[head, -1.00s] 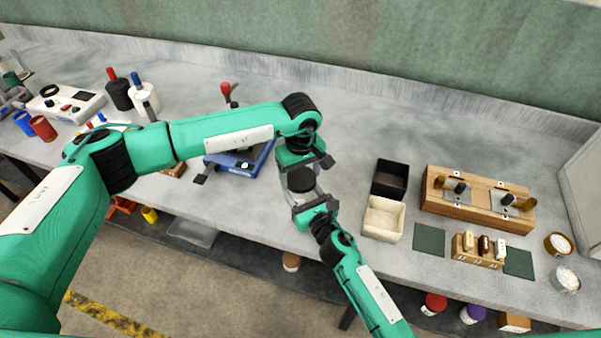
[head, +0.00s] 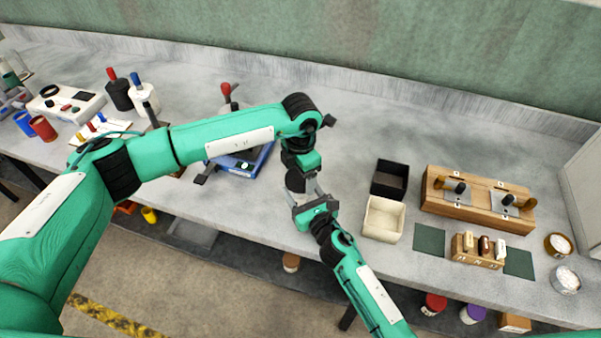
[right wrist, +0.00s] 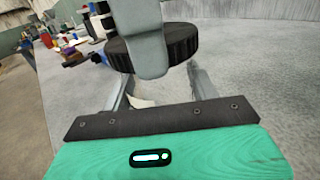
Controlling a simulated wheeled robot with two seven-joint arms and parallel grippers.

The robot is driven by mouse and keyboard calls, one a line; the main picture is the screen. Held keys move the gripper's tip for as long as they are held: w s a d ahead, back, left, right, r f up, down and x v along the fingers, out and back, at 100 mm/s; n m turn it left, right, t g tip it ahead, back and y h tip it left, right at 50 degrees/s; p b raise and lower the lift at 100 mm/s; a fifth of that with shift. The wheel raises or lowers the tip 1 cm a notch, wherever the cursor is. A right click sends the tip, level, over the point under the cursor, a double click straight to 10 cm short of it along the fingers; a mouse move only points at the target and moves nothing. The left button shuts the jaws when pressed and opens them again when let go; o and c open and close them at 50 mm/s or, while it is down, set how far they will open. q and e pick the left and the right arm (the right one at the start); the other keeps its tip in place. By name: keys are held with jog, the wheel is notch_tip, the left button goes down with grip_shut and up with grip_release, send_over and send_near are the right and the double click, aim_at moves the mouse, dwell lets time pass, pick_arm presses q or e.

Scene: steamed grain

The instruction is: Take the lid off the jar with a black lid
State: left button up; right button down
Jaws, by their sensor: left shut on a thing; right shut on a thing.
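The jar's black lid (head: 294,181) shows between my two grippers, above the front edge of the bench, in the head view. In the right wrist view it is a ribbed black disc (right wrist: 180,46). My left gripper (head: 298,174) comes from above and is shut on the lid; one grey finger (right wrist: 147,45) crosses its front. My right gripper (head: 307,192) is below, shut on the jar, its fingers reaching up under the lid. The jar body is mostly hidden; a pale patch below the lid may be part of it. I cannot tell whether lid and jar are apart.
A black bin (head: 390,174) and a cream bin (head: 384,219) stand right of my grippers, near a wooden block with knobs (head: 470,205). A blue device (head: 240,162) sits behind my left forearm. The bench behind the grippers is clear.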

pick_arm(q)
jog(key=n, duration=0.6)
jog(key=shift+n, duration=0.3)
jog(key=n, duration=0.4)
jog(key=shift+n, duration=0.4)
jog(key=n, duration=0.4)
jog(key=shift+n, duration=0.4)
jog(key=n, duration=0.5)
jog(key=shift+r+n, duration=0.1)
jog(key=shift+n, duration=0.2)
jog(key=shift+w, duration=0.1)
jog(key=shift+r, duration=0.15)
jog(key=shift+r, duration=0.95)
